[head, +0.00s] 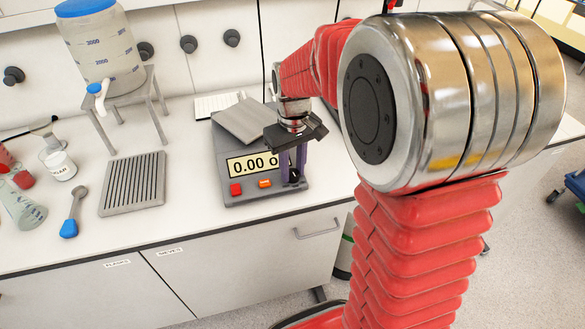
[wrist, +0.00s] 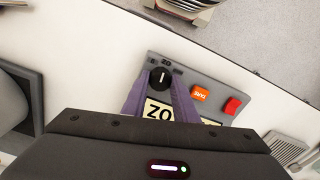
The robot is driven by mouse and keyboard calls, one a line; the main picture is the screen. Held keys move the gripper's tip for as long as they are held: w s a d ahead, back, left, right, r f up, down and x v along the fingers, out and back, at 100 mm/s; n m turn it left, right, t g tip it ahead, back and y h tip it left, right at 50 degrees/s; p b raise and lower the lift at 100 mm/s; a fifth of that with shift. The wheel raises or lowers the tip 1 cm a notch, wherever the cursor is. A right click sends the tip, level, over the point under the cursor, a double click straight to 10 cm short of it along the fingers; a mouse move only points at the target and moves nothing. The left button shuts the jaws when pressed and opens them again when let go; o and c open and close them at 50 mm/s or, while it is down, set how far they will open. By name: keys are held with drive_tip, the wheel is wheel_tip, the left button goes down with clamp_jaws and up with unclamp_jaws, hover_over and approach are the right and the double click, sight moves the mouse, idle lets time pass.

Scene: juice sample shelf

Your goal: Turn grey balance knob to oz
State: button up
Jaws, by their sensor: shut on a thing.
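The balance (head: 262,193) stands on the bench in the head view, with a tilted grey plate on top. Its display (head: 247,164) shows "0.00 o", with the rest hidden by a finger. In the wrist view the display (wrist: 158,111) shows "oz" upside down. The dark balance knob (wrist: 161,78) has a white line pointing straight up and down in the wrist view, toward small labels that are hard to read. My gripper (head: 292,177) points down at the balance's front right corner, its purple fingers shut on the knob, one on each side.
An orange button (head: 264,183) and a red button (head: 236,189) sit left of the knob. A slotted grey tray (head: 133,184), a blue-ended spoon (head: 73,212), a jar (head: 60,165) and a dispenser on a stand (head: 103,45) are further left. The bench's front edge is close to the balance.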

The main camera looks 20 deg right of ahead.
sight(293, 171)
drive_tip(key=shift+m, duration=0.5)
drive_tip(key=o, duration=0.8)
drive_tip(key=shift+r, duration=0.1)
wheel_tip(293, 171, up, 14)
drive_tip(key=shift+d+f, duration=0.1)
drive_tip(key=shift+f, duration=0.1)
idle(0.5)
